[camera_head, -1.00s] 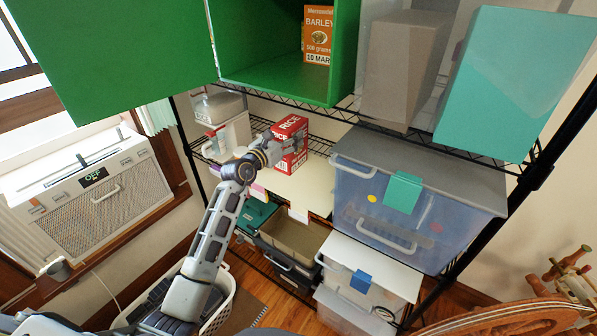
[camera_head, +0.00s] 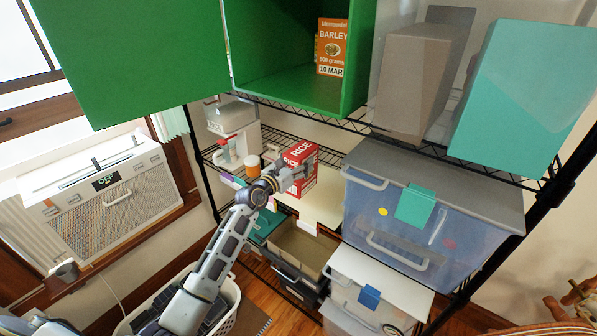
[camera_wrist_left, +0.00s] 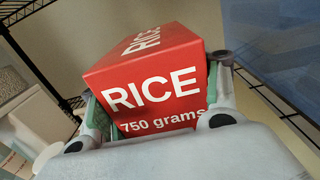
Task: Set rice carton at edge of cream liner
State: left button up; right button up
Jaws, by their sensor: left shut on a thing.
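The red and white rice carton (camera_head: 299,157) is held in my left gripper (camera_head: 297,174) at the shelf. In the left wrist view the carton (camera_wrist_left: 150,75) fills the space between my two fingers, its "RICE 750 grams" face toward the camera. The cream liner (camera_head: 322,198) lies on the wire shelf below and in front of the carton. The carton is over the back left part of the liner; I cannot tell whether its base touches it. My gripper and wrist hide the carton's lower left. My right gripper is not in view.
An orange-lidded jar (camera_head: 253,167) and a white dispenser (camera_head: 238,140) stand left of the carton. A clear grey-lidded bin (camera_head: 430,215) stands right of the liner. A green box (camera_head: 290,85) holding a barley carton (camera_head: 331,47) sits above. The liner's front is bare.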

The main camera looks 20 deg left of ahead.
pick_arm(q)
jog(key=shift+f+b, duration=0.45)
jog(key=shift+f, duration=1.25)
jog(key=o, duration=1.7)
jog(key=shift+f, duration=0.2)
jog(key=shift+s+r, duration=0.1)
jog(key=shift+v, duration=5.95)
